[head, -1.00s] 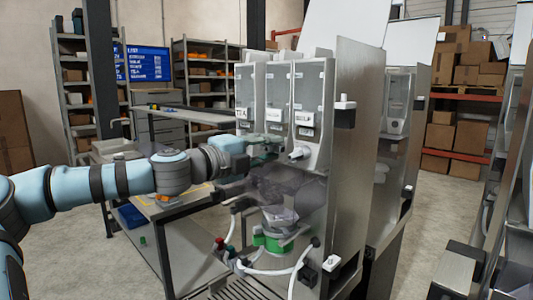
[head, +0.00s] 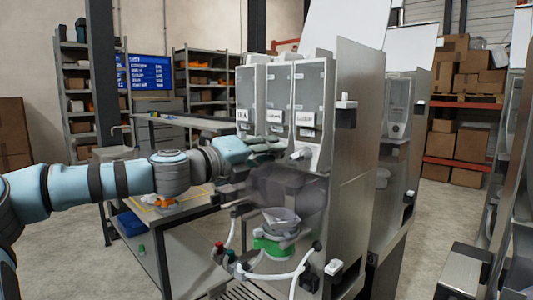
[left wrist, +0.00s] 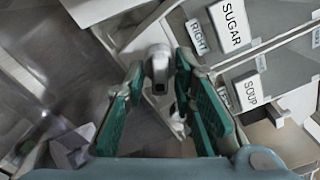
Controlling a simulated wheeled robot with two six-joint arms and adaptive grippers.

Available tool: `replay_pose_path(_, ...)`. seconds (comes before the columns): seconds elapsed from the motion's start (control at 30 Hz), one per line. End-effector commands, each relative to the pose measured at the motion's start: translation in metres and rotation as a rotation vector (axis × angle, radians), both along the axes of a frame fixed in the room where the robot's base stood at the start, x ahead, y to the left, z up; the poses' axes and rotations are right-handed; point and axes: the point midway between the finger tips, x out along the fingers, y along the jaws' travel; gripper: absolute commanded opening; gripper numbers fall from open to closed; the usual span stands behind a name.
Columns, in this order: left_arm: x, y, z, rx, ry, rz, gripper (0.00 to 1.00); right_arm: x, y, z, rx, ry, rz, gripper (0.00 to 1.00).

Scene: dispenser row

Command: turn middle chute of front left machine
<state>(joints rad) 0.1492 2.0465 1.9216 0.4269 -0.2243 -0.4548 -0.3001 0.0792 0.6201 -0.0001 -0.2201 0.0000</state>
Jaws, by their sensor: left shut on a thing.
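The near machine (head: 345,190) has three grey canisters side by side, each with a white label. The middle canister (head: 278,92) is above my left gripper (head: 272,146), which reaches in from the left at chute height. In the left wrist view my left gripper (left wrist: 156,75) has its teal-padded fingers on both sides of a pale chute (left wrist: 160,62), shut on it. In the head view the gripper hides that chute. The right canister's white chute (head: 300,154) shows beside the fingertips. My right gripper is not in view.
A green-based cup or bowl (head: 270,246) stands low in the machine, with white hoses (head: 262,274) around it. A clear cover hangs above. Another machine (head: 398,120) stands behind at the right. A side table (head: 150,250) stands at the left.

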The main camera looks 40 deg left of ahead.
Motion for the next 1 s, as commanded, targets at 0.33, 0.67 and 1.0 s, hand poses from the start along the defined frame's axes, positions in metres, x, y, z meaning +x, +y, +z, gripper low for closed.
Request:
replay_pose_path(0.33,0.000,0.000,0.001,0.000,-0.001,0.000,0.30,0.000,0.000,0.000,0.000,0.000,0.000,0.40)
replay_pose_path(0.67,0.000,0.000,0.000,-0.001,0.000,0.001,0.30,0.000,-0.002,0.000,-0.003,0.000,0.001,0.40)
replay_pose_path(1.0,0.000,-0.001,0.011,-0.519,0.045,-0.003,0.30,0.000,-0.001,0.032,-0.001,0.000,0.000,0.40)
